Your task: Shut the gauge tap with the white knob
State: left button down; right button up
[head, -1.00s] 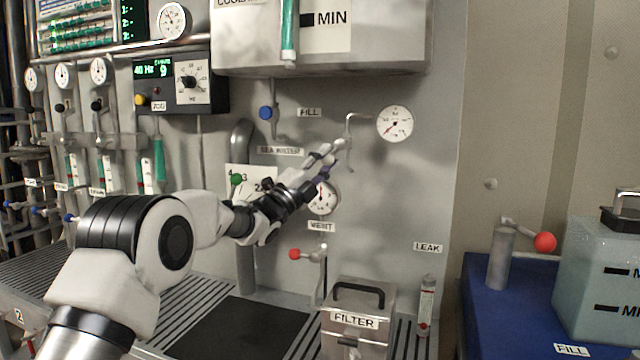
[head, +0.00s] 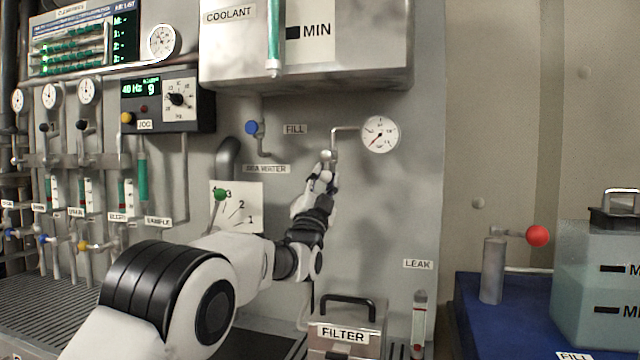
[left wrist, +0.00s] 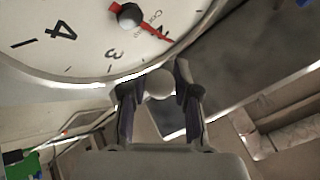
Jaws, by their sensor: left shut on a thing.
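The gauge tap's white knob (head: 326,155) shows as a small pale ball at the lower end of the bent gauge pipe (head: 346,129) in the head view. The pipe leads right to a round white gauge (head: 380,134). My left gripper (head: 327,166) reaches up to the knob from below. In the left wrist view the white knob (left wrist: 158,83) sits between the two fingertips, and the gripper is shut on it. The tap's body is mostly hidden by my fingers. My right gripper is out of view.
A coolant tank (head: 375,50) hangs above the gauge. A blue knob (head: 252,128) is to the left, and a green knob (head: 221,194) is lower left. A filter box (head: 345,335) stands below my forearm. The wall right of the gripper is bare down to the leak tube (head: 419,315).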

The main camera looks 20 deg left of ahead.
pick_arm(q)
jog(key=shift+s+d+r+y, duration=0.1)
jog(key=shift+d+r+y, duration=0.05)
jog(key=shift+r+y, duration=0.2)
jog(key=c, duration=1)
grip_release()
jog(key=shift+o, duration=1)
jog(key=shift+d+f, duration=0.1)
jog(key=shift+d, duration=0.15)
jog(key=shift+a, duration=0.15)
jog(key=v, duration=1.2)
